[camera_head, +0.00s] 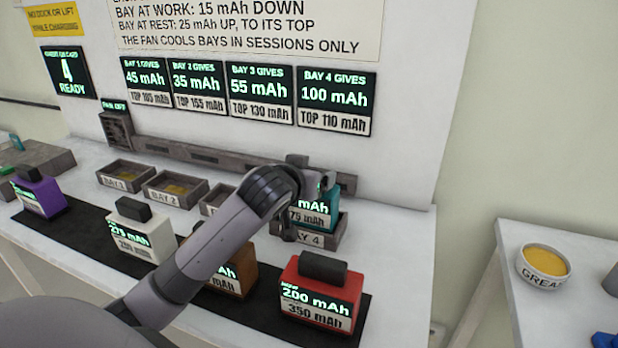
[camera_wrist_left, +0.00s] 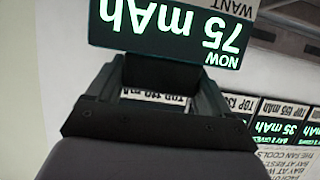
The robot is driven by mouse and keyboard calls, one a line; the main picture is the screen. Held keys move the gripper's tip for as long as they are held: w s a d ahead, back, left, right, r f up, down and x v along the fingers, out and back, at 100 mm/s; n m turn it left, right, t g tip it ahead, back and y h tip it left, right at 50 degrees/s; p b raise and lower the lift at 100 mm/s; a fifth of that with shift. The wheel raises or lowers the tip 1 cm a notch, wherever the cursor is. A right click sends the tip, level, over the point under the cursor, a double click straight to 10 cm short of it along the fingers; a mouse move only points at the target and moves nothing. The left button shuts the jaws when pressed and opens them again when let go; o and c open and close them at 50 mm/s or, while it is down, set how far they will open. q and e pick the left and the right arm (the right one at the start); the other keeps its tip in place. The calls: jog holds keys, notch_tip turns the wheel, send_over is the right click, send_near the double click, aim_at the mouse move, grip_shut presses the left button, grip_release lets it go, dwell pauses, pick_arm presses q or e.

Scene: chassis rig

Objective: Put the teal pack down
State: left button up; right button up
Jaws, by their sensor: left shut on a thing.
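The teal pack (camera_head: 324,211) stands at Bay 4 (camera_head: 322,240) in the head view, partly hidden by my left arm. Its lower edge is behind the bay's front wall; I cannot tell whether it rests on the bay floor. My left gripper (camera_head: 315,184) is shut on the top of the pack. In the left wrist view the pack's face (camera_wrist_left: 175,35) is upside down, with a dark screen reading NOW 75 mAh and a white WANT label. The gripper (camera_wrist_left: 155,75) holds it there. My right gripper is not in view.
Bay 1 (camera_head: 127,173), Bay 2 (camera_head: 176,186) and the partly hidden Bay 3 (camera_head: 213,199) hold no packs that I can see. Purple (camera_head: 40,197), white (camera_head: 140,238), brown (camera_head: 240,270) and red (camera_head: 322,290) packs stand on a dark strip. The fan sign reads FAN OFF.

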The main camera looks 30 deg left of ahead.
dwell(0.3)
pick_arm(q)
jog(key=shift+f, duration=0.2)
jog(key=o, duration=1.8)
jog(key=shift+o, duration=0.2)
jog(key=shift+s+r, duration=0.1)
jog(key=shift+r, duration=0.05)
jog(key=v, duration=1.1)
jog(key=shift+s, duration=0.4)
jog(key=shift+d, duration=0.15)
